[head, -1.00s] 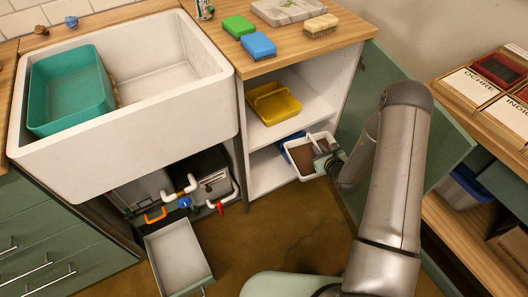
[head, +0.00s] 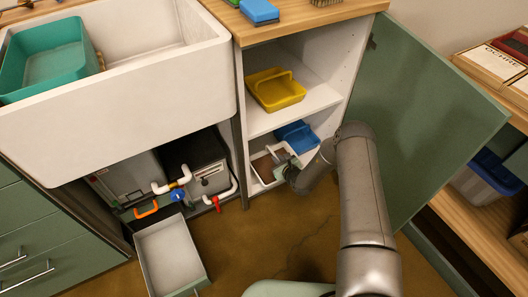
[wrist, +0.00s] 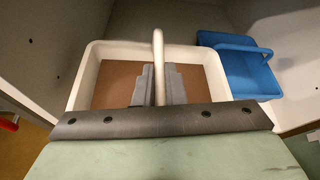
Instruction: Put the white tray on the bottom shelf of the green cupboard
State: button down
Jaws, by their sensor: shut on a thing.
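The white tray (head: 262,168) is at the bottom opening of the green cupboard, left of a blue tray (head: 297,136). It has a brown floor and a white arched handle. My gripper (head: 286,161) is shut on that handle. In the wrist view the white tray (wrist: 89,72) is between the cupboard's side walls, and the gripper fingers (wrist: 159,84) are around its handle. The bottom shelf (head: 264,189) shows in part; I cannot tell whether the tray rests on it. The green cupboard door (head: 420,110) stands open at the right.
A yellow tray (head: 276,90) sits on the shelf above. The blue tray (wrist: 250,75) stands close at the white tray's right. A pulled-out drawer (head: 172,254) and sink pipes (head: 172,185) are at the left. Bare floor lies in front.

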jog(key=b, duration=0.4)
send_over(266, 152)
jog(key=w, duration=0.2)
jog(key=shift+a+f+b, duration=0.15)
jog(key=shift+f+b, duration=0.3)
jog(key=shift+f, duration=0.7)
jog(key=shift+a+f+b, duration=0.2)
jog(key=shift+f+b, duration=0.3)
jog(key=shift+f, duration=0.6)
jog(key=shift+a+f+b, duration=0.15)
jog(key=shift+f+b, duration=0.3)
jog(key=shift+f, duration=0.7)
jog(key=shift+s+f, duration=0.1)
jog(key=shift+f, duration=0.1)
jog(key=c, duration=1.5)
grip_release()
jog(key=shift+s+d+r, duration=0.1)
jog(key=shift+s+r, duration=0.1)
jog(key=shift+r, duration=0.1)
jog(key=p+v, duration=0.5)
jog(key=v, duration=0.5)
jog(key=shift+s+d+r, duration=0.15)
jog(key=shift+s, duration=0.1)
jog(key=shift+s+d, duration=0.25)
jog(key=shift+s, duration=0.15)
